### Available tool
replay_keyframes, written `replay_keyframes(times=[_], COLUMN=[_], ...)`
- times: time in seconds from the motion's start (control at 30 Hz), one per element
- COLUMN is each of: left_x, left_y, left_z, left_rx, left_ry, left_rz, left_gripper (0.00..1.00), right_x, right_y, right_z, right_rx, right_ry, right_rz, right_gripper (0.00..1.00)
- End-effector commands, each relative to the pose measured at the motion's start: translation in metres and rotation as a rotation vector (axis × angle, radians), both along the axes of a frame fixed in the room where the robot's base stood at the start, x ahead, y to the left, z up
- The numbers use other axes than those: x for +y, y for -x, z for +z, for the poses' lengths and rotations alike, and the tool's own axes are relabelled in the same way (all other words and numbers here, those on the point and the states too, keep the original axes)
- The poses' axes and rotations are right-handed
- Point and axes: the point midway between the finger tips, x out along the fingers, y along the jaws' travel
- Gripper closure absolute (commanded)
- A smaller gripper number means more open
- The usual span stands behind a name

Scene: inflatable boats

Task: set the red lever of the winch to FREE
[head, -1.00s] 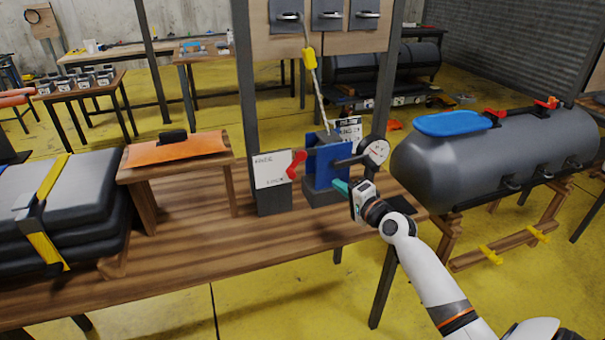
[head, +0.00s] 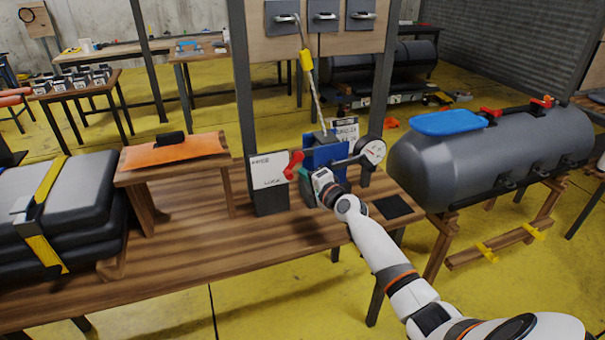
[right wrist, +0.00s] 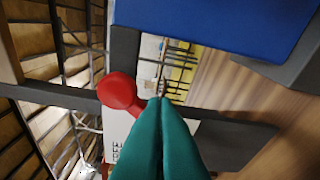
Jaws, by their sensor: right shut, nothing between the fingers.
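The winch (head: 325,156) is a blue block on a grey base on the wooden bench. Left of it stands a white card marked FREE at the top and LOCK lower down (head: 266,172). The red lever (head: 293,163) sits at the card's right edge, its knob between the two words in height. In the right wrist view the round red knob (right wrist: 118,91) is just left of the fingertips. My right gripper (head: 304,174) is shut and empty, its teal fingertips (right wrist: 163,102) close beside the knob; contact cannot be told. My left gripper is not in view.
An orange-topped stand (head: 175,150) is to the left. A grey boat tube (head: 490,155) is at right. The front bench top is clear.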

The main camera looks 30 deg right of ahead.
Motion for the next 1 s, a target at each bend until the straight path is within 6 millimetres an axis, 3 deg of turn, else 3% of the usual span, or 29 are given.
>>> replay_keyframes(times=[0.2, 1.0], left_x=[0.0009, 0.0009], left_y=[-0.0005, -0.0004], left_z=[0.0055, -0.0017], left_rx=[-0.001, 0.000], left_ry=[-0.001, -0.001], left_rz=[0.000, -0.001], left_gripper=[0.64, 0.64], right_x=[0.0099, 0.0129], right_y=[-0.0021, -0.0027], right_z=[-0.0022, -0.0026], right_rx=[0.001, -0.018], right_ry=[0.000, -0.073], right_rz=[-0.001, 0.000], right_gripper=[1.00, 1.00])
